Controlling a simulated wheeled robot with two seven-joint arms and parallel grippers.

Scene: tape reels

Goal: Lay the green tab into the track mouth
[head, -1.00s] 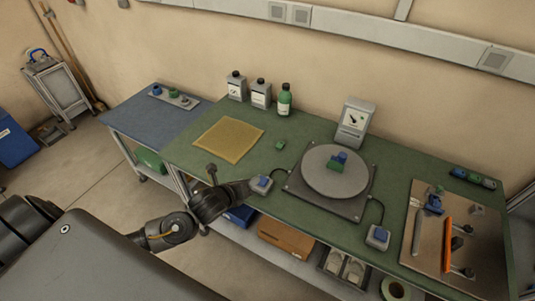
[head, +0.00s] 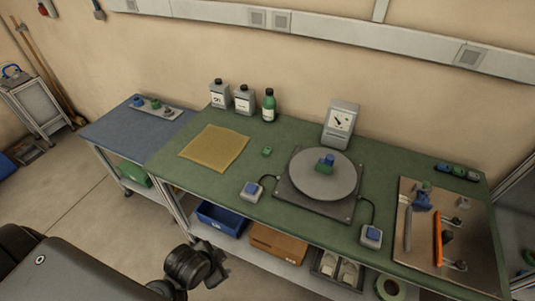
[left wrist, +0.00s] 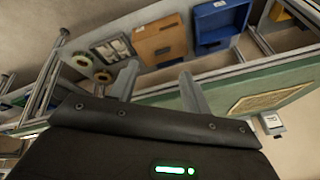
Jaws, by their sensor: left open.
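A small green block (head: 266,151) lies on the green bench top between the yellow mat and the turntable. A blue and green piece (head: 326,164) sits on the grey turntable disc (head: 310,185). I cannot tell which green piece is the tab. No track mouth can be made out clearly; a metal plate (head: 465,262) at the right holds a blue fixture (head: 422,201), an orange bar (head: 437,238) and a grey bar. My left arm is in front of the bench, low in the head view. In the left wrist view my left gripper (left wrist: 160,90) is open and empty. My right gripper is out of view.
The yellow mat (head: 214,148) and several bottles stand left of the turntable. A gauge box (head: 339,122) stands behind it. Blue-topped switch boxes (head: 252,191) flank it, with cables.

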